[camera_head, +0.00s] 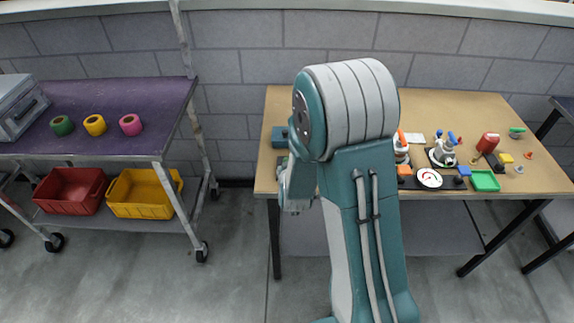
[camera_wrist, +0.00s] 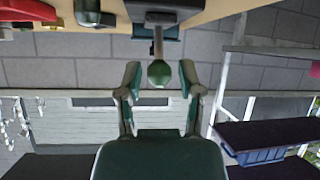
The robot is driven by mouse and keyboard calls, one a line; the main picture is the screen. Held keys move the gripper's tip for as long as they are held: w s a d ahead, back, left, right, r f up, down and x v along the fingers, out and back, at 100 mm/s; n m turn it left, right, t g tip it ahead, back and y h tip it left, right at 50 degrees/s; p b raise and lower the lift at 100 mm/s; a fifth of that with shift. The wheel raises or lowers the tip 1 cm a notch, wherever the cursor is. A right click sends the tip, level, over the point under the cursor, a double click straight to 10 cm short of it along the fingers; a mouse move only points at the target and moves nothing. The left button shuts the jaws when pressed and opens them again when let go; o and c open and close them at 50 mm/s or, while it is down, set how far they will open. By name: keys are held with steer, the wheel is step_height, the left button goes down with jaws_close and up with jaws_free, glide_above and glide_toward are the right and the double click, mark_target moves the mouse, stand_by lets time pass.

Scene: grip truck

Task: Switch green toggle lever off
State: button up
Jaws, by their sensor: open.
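The green toggle lever (camera_wrist: 159,74) shows in the wrist view as a round green knob. A short stem joins it to a dark grey-teal housing (camera_wrist: 165,16) at the table's edge. My gripper (camera_wrist: 159,66) is open, with one finger on each side of the knob in the picture. Gaps show on both sides, and no contact is visible; the depth between knob and fingers is hard to tell. In the head view, a teal box (camera_head: 280,137) sits at the table's left end, partly hidden by my arm. The lever itself cannot be made out there.
The wooden table (camera_head: 440,108) carries several small items at right, including a red object (camera_head: 488,142) and a green tray (camera_head: 485,181). A purple-topped cart (camera_head: 90,95) stands at left, with red (camera_head: 70,190) and yellow (camera_head: 143,193) bins below. Open floor separates cart and table.

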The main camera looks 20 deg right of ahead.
steer(key=v, duration=0.7)
stand_by(0.3)
steer(key=s+a+r+g+y, duration=0.25)
steer(key=s+r, duration=0.35)
steer(key=r, duration=0.5)
steer(key=s+r+g, duration=0.2)
steer(key=s+r, duration=0.2)
steer(key=s, duration=0.4)
steer(key=s+r+n+g, duration=0.1)
steer(key=s+r, duration=0.3)
steer(key=s, duration=0.5)
steer(key=shift+d+r+g, duration=0.25)
steer(key=shift+r+g, duration=0.1)
